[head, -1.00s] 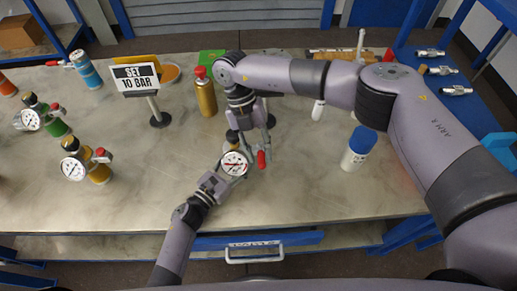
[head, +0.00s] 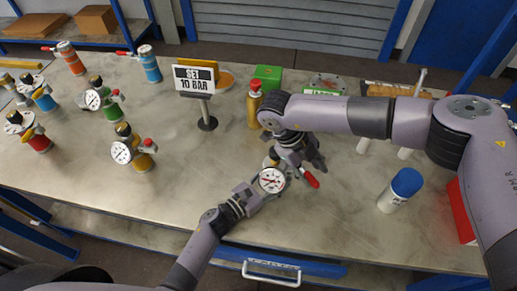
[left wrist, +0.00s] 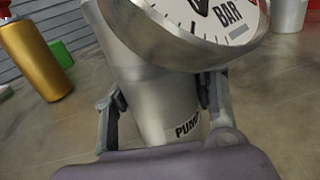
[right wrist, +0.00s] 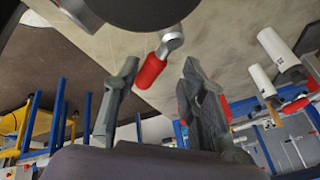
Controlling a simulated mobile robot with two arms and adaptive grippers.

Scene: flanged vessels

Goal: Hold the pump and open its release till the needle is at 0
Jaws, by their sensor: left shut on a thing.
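The silver pump (left wrist: 150,95), labelled PUMP, stands near the front middle of the table. My left gripper (left wrist: 163,105) is shut around its body. Its round white gauge (head: 271,180) faces up towards the head; the needle reading is too small to tell, and the left wrist view cuts off most of the dial. The red-tipped release lever (head: 311,179) sticks out to the pump's right. My right gripper (right wrist: 155,78) is open, and the red lever grip (right wrist: 150,71) shows between its fingers in the right wrist view. I cannot tell whether they touch.
A yellow gauge vessel (head: 140,160) and several others stand at left. A SET 10 BAR sign (head: 194,79), gold bottle (head: 254,102) and green block (head: 267,77) are behind. A blue-capped white bottle (head: 401,190) stands at right. The table's front left is clear.

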